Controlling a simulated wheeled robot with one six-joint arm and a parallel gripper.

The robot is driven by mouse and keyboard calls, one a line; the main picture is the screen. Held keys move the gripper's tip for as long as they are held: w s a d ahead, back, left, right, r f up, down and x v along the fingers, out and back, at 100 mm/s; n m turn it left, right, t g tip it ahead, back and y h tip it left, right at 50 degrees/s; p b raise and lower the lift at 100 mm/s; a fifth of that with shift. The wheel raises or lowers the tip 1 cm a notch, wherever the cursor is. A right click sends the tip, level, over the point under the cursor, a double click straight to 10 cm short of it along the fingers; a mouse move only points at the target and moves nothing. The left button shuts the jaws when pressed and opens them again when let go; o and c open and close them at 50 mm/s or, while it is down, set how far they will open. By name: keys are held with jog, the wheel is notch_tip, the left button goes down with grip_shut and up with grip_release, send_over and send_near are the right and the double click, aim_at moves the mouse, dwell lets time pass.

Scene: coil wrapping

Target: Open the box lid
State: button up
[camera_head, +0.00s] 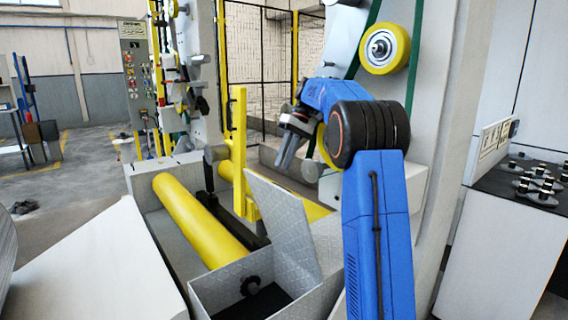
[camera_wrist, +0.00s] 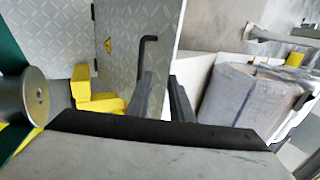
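The box (camera_head: 225,290) is grey patterned metal and stands at the lower middle of the head view. Its lid (camera_head: 284,222) is raised and tilted up on the right side, and the dark inside of the box shows. In the wrist view the lid (camera_wrist: 120,40) carries a yellow warning sticker and a bent black handle (camera_wrist: 143,58). My gripper (camera_head: 297,165) is above and behind the lid in the head view, apart from it. In the wrist view my gripper (camera_wrist: 160,80) has two dark fingers spread with a gap and nothing between them.
A yellow roller (camera_head: 200,220) lies left of the box, with a yellow post (camera_head: 239,140) behind. A machine column with a yellow wheel (camera_head: 386,48) is close to my arm. A wrapped grey coil (camera_wrist: 245,97) shows at right in the wrist view. Small dark parts (camera_head: 540,185) stand far right.

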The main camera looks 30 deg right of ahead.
jog(key=shift+a, duration=0.2)
grip_shut()
jog(key=n+h, duration=0.5)
jog(key=n, duration=0.2)
send_over(275, 189)
jog(key=a, duration=0.4)
jog(key=f, duration=0.2)
jog(key=s+a+r+n+t+h, duration=0.25)
jog(key=s+a+n+h, duration=0.4)
jog(key=n, duration=0.45)
jog(key=shift+w+d+f, duration=0.35)
jog(key=shift+d+f, duration=0.75)
jog(key=shift+d, duration=0.3)
jog(key=shift+w+d+f, duration=0.35)
jog(key=shift+d+f, duration=0.8)
jog(key=shift+d, duration=0.2)
jog(key=shift+w+d+f, duration=0.35)
jog(key=shift+d+f, duration=0.75)
jog(key=shift+d, duration=0.3)
